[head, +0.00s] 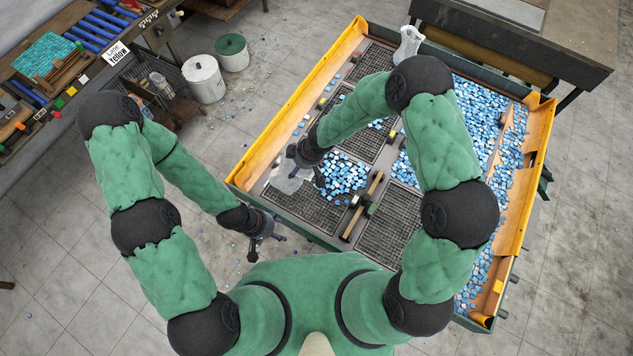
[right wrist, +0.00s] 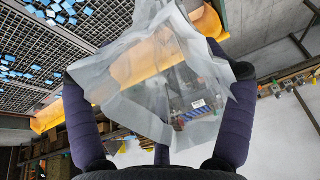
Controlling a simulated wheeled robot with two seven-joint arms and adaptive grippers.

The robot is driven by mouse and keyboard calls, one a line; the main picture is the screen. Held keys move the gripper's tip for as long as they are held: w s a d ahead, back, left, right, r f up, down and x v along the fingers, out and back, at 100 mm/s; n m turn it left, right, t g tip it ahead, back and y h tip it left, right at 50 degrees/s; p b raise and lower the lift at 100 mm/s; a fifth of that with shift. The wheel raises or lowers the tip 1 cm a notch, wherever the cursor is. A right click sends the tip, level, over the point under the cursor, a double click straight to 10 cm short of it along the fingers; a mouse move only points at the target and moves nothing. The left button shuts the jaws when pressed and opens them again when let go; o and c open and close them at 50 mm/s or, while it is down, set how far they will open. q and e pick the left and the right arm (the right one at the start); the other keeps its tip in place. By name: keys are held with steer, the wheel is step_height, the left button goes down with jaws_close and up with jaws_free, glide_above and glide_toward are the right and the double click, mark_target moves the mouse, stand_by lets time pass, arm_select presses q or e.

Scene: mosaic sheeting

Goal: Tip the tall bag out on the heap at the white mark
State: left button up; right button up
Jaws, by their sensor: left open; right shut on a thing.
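My right gripper (head: 297,160) is shut on a clear, crumpled bag (head: 288,180) over the near left part of the tray. In the right wrist view the bag (right wrist: 165,75) spreads between the fingers; I see no tiles inside it. A second whitish bag (head: 408,44) stands upright at the tray's far edge. A small heap of blue and white tiles (head: 345,176) lies on the grid just right of the held bag. I cannot make out a white mark. My left gripper (head: 268,236) is open and empty, outside the tray's near left edge.
The tray (head: 292,112) has raised orange sides and dark grids. A hammer (head: 362,206) lies near the small heap. Many blue tiles (head: 487,100) cover the tray's right side. Two buckets (head: 204,80) and a cluttered bench (head: 60,95) stand left. Floor between is mostly clear.

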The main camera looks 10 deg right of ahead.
steer(key=shift+r, duration=2.5)
